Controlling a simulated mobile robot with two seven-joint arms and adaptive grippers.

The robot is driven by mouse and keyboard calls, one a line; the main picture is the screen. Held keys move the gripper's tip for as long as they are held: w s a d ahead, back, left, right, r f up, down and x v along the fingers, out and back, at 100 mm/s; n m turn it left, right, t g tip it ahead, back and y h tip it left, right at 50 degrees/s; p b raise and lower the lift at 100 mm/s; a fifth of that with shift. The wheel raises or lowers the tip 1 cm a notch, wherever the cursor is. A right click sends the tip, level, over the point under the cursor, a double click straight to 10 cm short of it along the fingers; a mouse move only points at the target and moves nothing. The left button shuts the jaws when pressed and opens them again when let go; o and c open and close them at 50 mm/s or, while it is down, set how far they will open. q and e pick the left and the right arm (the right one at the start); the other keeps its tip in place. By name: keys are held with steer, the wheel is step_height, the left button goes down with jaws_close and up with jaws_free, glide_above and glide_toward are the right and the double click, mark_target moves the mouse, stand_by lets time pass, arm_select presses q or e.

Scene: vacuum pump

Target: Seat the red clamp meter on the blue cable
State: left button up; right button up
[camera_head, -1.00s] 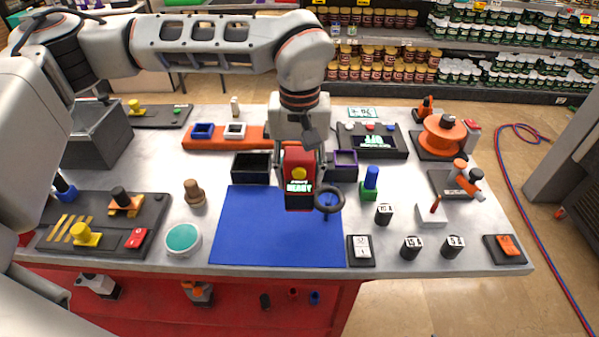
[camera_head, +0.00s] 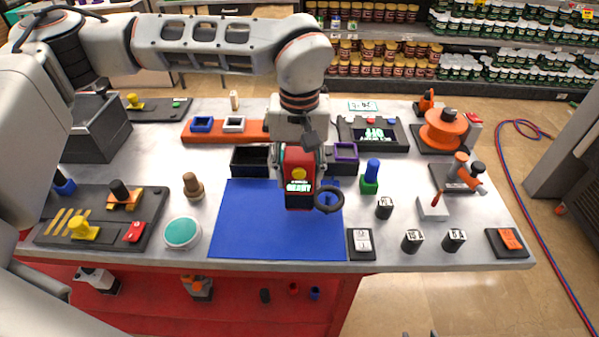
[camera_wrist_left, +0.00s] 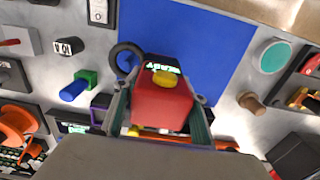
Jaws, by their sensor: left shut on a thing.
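The red clamp meter (camera_head: 297,160) has a yellow knob, a lit green display and a dark ring jaw (camera_head: 329,200) at its side. My left gripper (camera_head: 300,172) is shut on the meter and holds it over the blue mat (camera_head: 250,225). In the left wrist view the meter (camera_wrist_left: 166,103) sits between the fingers. A small blue piece (camera_wrist_left: 125,62), perhaps the blue cable, shows at the ring (camera_wrist_left: 123,50) in that view. I cannot tell whether the ring surrounds it or only overlaps it. My right gripper is not in view.
Dark trays (camera_head: 250,160) stand behind the mat. A green block with a blue peg (camera_head: 371,177) and several black weights (camera_head: 384,207) stand to the right. A teal-topped dish (camera_head: 183,232) and a brown knob (camera_head: 193,186) stand to the left.

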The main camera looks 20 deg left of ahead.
mark_target(299, 154)
arm_select(q)
steer(key=shift+f+b, duration=0.75)
steer(key=shift+f, duration=0.75)
stand_by(0.9)
steer(key=o, duration=1.4)
steer(key=shift+r, duration=0.1)
steer(key=shift+r+p, duration=1.85)
steer(key=shift+r, duration=2.55)
